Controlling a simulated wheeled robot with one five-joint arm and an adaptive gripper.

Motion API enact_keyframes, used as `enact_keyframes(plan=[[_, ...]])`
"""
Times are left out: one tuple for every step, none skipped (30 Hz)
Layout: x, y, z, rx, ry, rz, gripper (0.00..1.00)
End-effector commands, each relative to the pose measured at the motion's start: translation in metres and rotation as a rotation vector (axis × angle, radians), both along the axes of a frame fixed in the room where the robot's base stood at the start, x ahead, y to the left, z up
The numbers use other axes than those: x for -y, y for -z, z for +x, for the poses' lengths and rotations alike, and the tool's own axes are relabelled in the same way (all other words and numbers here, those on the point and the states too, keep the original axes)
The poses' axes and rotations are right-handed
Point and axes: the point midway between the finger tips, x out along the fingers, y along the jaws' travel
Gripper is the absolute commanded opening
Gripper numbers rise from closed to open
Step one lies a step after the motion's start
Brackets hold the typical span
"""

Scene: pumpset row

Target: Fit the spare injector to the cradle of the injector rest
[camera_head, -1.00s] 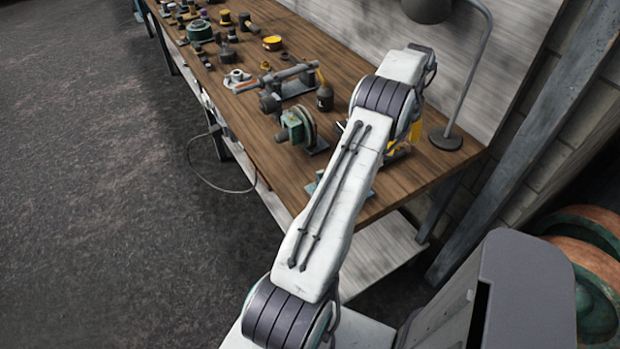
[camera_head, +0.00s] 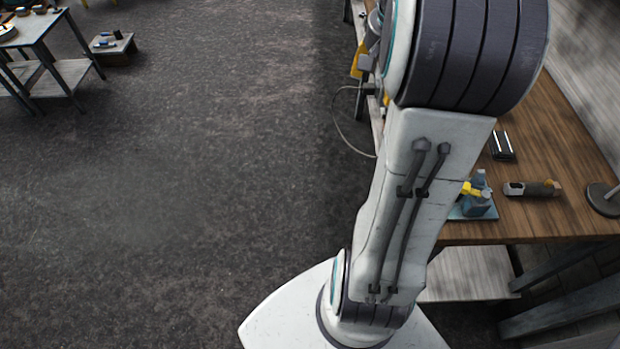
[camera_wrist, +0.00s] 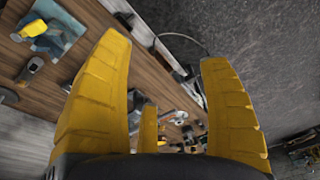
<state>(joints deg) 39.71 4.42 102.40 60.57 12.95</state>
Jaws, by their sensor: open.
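The wooden bench (camera_head: 560,218) runs along the right, with a small dark item (camera_head: 503,146) and a lamp base (camera_head: 604,199) on it. A cable (camera_head: 345,125) hangs at its front. Open floor lies to the left, with another table (camera_head: 45,50) far off.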

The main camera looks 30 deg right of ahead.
Motion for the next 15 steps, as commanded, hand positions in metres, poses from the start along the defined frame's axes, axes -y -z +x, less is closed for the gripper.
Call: enact_keyframes(plan=[[-0.032,-0.006,-0.001,0.012,-0.085,-0.014,0.7],[-0.048,-0.007,-0.002,0.017,-0.133,-0.021,0.7],[-0.069,-0.009,-0.005,0.025,-0.195,-0.031,0.7],[-0.084,-0.009,-0.009,0.03,-0.242,-0.037,0.7],[-0.099,-0.01,-0.013,0.037,-0.288,-0.044,0.7],[-0.118,-0.009,-0.019,0.044,-0.351,-0.053,0.7],[-0.131,-0.008,-0.024,0.051,-0.395,-0.058,0.7],[-0.143,-0.007,-0.03,0.057,-0.439,-0.065,0.7],[-0.158,-0.005,-0.038,0.065,-0.495,-0.072,0.7],[-0.168,-0.003,-0.044,0.072,-0.535,-0.078,0.7],[-0.177,-0.001,-0.05,0.078,-0.574,-0.082,0.7],[-0.189,0.002,-0.059,0.085,-0.623,-0.089,0.7],[-0.196,0.005,-0.064,0.091,-0.657,-0.093,0.7],[-0.202,0.007,-0.07,0.096,-0.689,-0.098,0.7],[-0.21,0.011,-0.077,0.103,-0.729,-0.103,0.7]])
